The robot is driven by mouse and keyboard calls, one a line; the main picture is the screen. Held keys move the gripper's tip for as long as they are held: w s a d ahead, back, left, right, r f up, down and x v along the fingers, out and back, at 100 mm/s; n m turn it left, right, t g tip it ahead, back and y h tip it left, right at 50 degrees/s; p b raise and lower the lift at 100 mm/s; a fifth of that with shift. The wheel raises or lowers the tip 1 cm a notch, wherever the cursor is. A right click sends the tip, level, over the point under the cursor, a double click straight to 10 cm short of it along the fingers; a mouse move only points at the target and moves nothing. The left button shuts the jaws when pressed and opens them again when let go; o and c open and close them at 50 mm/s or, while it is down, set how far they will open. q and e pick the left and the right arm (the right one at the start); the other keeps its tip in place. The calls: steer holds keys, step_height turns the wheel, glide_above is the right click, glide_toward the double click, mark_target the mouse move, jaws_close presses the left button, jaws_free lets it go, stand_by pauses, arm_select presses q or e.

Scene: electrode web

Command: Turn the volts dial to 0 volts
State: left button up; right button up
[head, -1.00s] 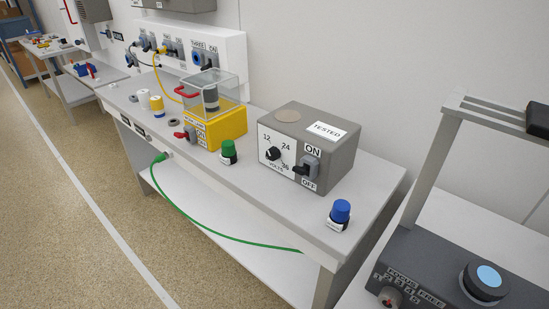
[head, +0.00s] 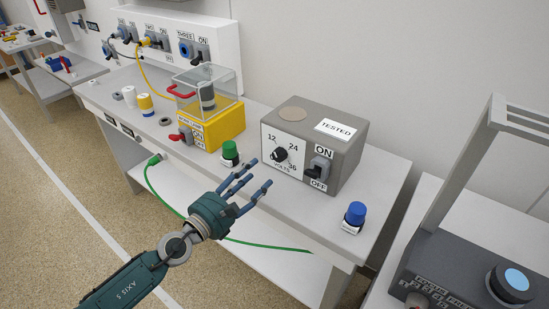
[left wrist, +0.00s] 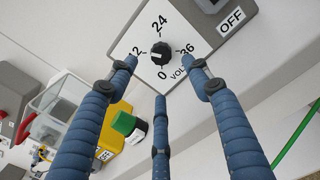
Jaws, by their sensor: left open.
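The black volts dial (head: 279,154) sits on the white front plate of a grey box (head: 348,160) marked TESTED. In the left wrist view the dial (left wrist: 160,54) shows whole, with 24 above it, 12 to its left, 36 to its right and 0 just below. I cannot tell for sure which number its pointer faces. My left gripper (head: 260,174) is open and empty, in front of the box and apart from the dial. Its blue fingers (left wrist: 160,85) spread around the dial in the wrist view without touching it. My right gripper is not in view.
A black ON/OFF switch (head: 317,168) is right of the dial.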

mark_target(277, 156)
arm_select(q)
steer(key=b+x, duration=0.1)
steer(key=x, duration=0.9)
steer(key=shift+s, duration=0.1)
steer(key=c, duration=1.2)
